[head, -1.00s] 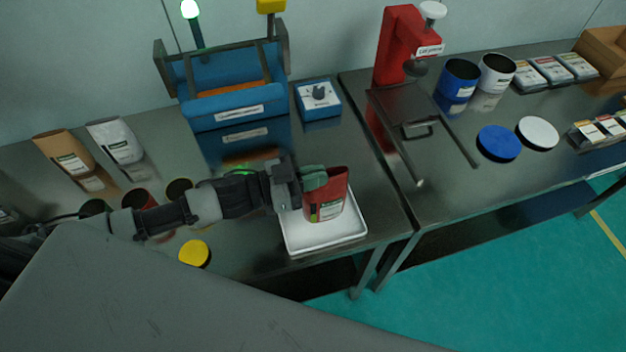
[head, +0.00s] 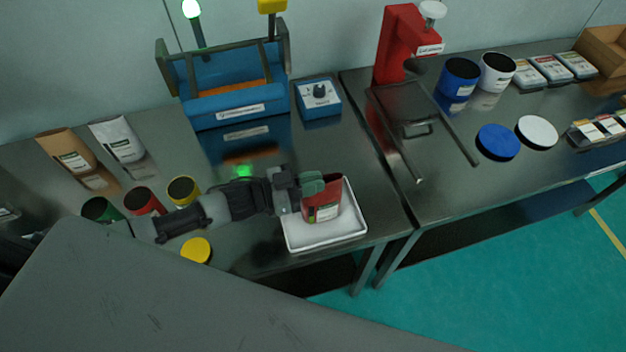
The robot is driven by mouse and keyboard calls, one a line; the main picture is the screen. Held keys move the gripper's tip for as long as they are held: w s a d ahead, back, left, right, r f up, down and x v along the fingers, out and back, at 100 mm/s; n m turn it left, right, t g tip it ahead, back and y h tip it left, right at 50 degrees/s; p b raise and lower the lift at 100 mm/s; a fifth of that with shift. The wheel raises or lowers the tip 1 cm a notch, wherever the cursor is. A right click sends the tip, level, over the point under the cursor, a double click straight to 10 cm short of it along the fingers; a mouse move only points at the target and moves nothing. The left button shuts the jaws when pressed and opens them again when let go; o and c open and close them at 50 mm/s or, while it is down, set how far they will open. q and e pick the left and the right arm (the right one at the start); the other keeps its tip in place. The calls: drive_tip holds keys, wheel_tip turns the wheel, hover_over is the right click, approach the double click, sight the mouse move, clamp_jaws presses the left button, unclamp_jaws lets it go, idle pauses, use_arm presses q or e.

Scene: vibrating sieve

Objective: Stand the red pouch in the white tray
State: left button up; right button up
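The red pouch (head: 322,206) stands about upright over the white tray (head: 349,228), toward the tray's back left part. I cannot tell whether its base touches the tray floor. My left gripper (head: 312,186) reaches in from the left, and its greenish fingers are at the pouch's upper left side, closed on it. The far finger is partly hidden by the pouch. My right gripper is not in view.
A brown pouch (head: 68,150) and a white pouch (head: 118,138) stand at the back left. Open green, red and yellow (head: 183,190) cans and a yellow lid (head: 196,250) are near my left arm. The blue sieve machine (head: 225,105) and control box (head: 319,97) stand behind.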

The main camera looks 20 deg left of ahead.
use_arm(q)
drive_tip(key=o, duration=0.3)
drive_tip(key=shift+r, duration=0.15)
drive_tip(key=shift+s+a, duration=0.15)
drive_tip(key=shift+a, duration=0.1)
drive_tip(key=b+v, duration=0.3)
drive_tip(key=v, duration=0.8)
drive_tip(key=shift+s+a, duration=0.1)
drive_tip(key=shift+s, duration=0.05)
